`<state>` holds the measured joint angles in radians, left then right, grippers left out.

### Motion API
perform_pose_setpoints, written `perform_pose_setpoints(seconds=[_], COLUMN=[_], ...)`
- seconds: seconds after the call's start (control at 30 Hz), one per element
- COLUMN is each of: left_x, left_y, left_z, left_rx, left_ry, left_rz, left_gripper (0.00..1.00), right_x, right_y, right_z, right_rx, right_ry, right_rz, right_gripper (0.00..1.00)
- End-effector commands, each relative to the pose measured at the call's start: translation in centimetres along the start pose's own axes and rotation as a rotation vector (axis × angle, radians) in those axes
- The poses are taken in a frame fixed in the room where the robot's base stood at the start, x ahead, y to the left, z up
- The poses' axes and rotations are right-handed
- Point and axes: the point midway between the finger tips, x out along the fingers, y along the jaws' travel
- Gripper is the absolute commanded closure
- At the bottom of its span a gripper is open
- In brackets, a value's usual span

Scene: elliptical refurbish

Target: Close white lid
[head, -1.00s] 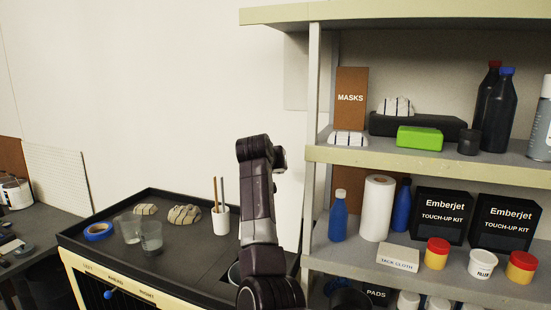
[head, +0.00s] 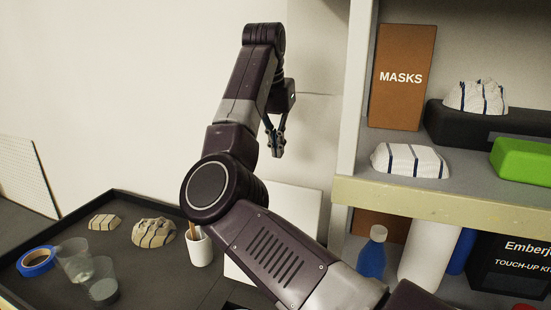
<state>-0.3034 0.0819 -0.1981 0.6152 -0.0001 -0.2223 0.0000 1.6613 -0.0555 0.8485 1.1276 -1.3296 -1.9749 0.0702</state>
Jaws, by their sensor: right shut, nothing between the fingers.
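A white upright panel (head: 298,207), which looks like the raised white lid, stands against the wall behind my right arm, left of the shelf. My arm covers much of it, and I cannot see its hinge or what it belongs to. My right gripper (head: 276,150) is shut and empty, fingers pointing down. In the picture it is just above the panel; I cannot tell how far in front of it. My left gripper is not in view.
The shelf unit (head: 440,198) stands close on the right, with a brown MASKS box (head: 402,75) and a blue bottle (head: 372,258). A black tray top (head: 150,275) at lower left holds clear cups (head: 75,260), blue tape (head: 37,261) and a white brush cup (head: 200,249).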

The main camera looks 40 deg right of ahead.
Motion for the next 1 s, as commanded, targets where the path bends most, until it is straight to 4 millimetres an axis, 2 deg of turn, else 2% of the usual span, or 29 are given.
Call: perform_pose_setpoints(seconds=[0.17,0.43,0.7,1.0], left_x=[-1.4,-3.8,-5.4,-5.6], left_y=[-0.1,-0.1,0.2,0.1], left_z=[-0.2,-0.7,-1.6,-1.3], left_rx=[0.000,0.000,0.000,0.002], left_ry=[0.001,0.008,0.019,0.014], left_rz=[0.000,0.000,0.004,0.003], left_gripper=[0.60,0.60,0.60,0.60], right_x=[3.0,8.8,7.8,7.7], right_y=[0.0,0.1,-0.1,0.0], right_z=[0.0,0.0,2.9,3.8], right_rx=[-0.001,0.000,-0.002,-0.001], right_ry=[-0.003,-0.002,0.001,0.002], right_rz=[0.004,0.004,0.001,0.001], right_gripper=[1.00,1.00,1.00,1.00])
